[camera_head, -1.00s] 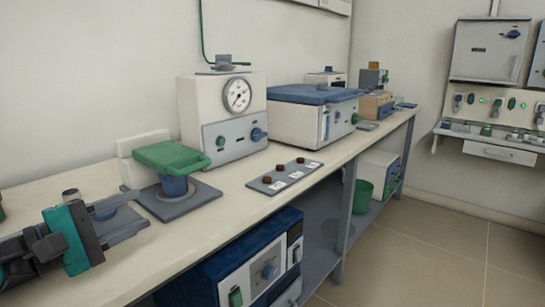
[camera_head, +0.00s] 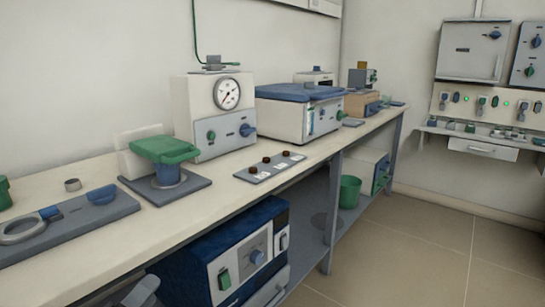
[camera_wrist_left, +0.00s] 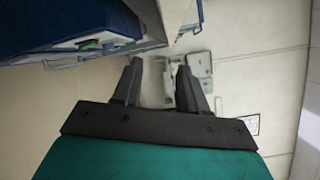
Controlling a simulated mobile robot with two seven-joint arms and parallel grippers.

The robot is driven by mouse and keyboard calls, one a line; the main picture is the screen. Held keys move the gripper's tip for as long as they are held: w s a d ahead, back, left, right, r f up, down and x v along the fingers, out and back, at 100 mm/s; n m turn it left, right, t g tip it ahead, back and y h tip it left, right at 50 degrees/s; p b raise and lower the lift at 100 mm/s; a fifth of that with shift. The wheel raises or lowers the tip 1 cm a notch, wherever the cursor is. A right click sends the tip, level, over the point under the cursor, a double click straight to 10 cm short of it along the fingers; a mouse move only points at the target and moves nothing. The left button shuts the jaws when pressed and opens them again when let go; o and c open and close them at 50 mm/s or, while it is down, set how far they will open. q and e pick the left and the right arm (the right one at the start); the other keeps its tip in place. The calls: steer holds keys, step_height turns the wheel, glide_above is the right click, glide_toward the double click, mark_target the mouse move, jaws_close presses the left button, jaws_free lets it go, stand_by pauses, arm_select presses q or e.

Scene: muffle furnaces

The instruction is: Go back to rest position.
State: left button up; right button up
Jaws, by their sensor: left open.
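My left gripper (camera_wrist_left: 158,80) is open in the left wrist view, with its two dark fingers apart and nothing between them. Behind the fingers are its black bar and teal body. In the head view only a grey part of my left arm (camera_head: 142,292) shows at the bottom left, below the bench (camera_head: 205,208) edge. My right gripper is in neither view.
On the bench stand a green-topped device (camera_head: 165,152), a gauge box (camera_head: 207,115), a switch plate (camera_head: 269,168) and a grey ringed plate (camera_head: 72,226). A blue-topped unit (camera_head: 215,262) sits below the bench. The floor (camera_head: 410,235) at right is clear.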

arm_select(q)
steer(key=s+d+f+n+g+y, duration=0.1)
steer(key=s+d+f+n+g, duration=0.25)
steer(key=s+f+n, duration=0.55)
steer(key=s+d+f+n+g, duration=0.3)
steer(key=f+n, duration=0.4)
steer(key=n, duration=0.6)
step_height(320, 180, up, 13)
steer(key=s+a+n+y+p, duration=0.1)
steer(key=s+a+p, duration=0.1)
steer(key=p, duration=1.8)
steer(key=shift+r+y, duration=0.15)
steer(key=shift+y, duration=0.15)
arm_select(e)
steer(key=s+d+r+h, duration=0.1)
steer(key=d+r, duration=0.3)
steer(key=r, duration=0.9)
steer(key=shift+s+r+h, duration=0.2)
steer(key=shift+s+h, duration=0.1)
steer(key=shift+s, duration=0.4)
arm_select(q)
steer(key=shift+w, duration=0.2)
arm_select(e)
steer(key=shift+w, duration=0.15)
